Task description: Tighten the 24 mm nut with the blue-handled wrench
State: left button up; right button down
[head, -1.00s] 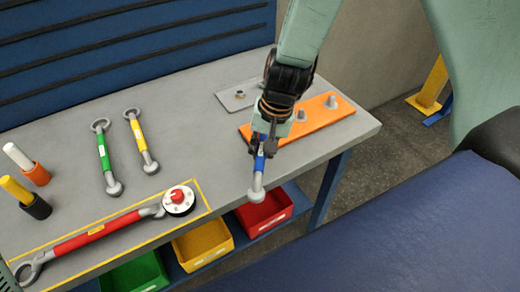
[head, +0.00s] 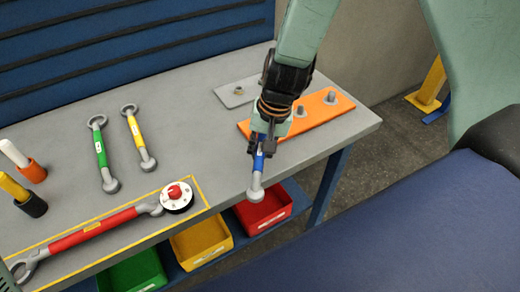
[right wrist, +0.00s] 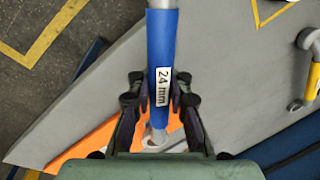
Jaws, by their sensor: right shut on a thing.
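My right gripper (head: 262,145) is shut on the blue-handled wrench (head: 259,163). In the right wrist view the blue handle (right wrist: 162,60) bears a "24 mm" label and lies between the fingers (right wrist: 160,103). One grey end of the wrench points to the table's front edge, above the red bin. The other end (right wrist: 155,137) shows below the fingers against the orange plate; whether it touches a nut cannot be told. The orange plate (head: 318,118) carries grey nuts (head: 330,97), partly hidden by my gripper; their sizes are unreadable. My left gripper is out of view.
A grey plate (head: 230,98) lies behind the orange one. Green (head: 101,152) and yellow (head: 136,130) wrenches lie mid-table. A red wrench (head: 95,230) and a round red-knobbed device (head: 177,196) lie at the front. Bins (head: 270,212) stand below the table edge.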

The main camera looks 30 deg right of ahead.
jog(key=shift+b+x, duration=1)
jog(key=shift+x, duration=0.15)
jog(key=shift+d, duration=0.1)
dwell(0.4)
jog(key=shift+w+a+m, duration=0.15)
jog(key=shift+a+m, duration=0.1)
jog(key=shift+m, duration=0.15)
jog(key=shift+w+a+m, duration=0.25)
jog(key=shift+a+m, duration=0.05)
dwell(0.6)
jog(key=shift+w+a+r+m, duration=0.1)
jog(key=shift+w+a+m, duration=0.2)
jog(key=shift+m, duration=0.1)
jog(key=shift+d, duration=0.1)
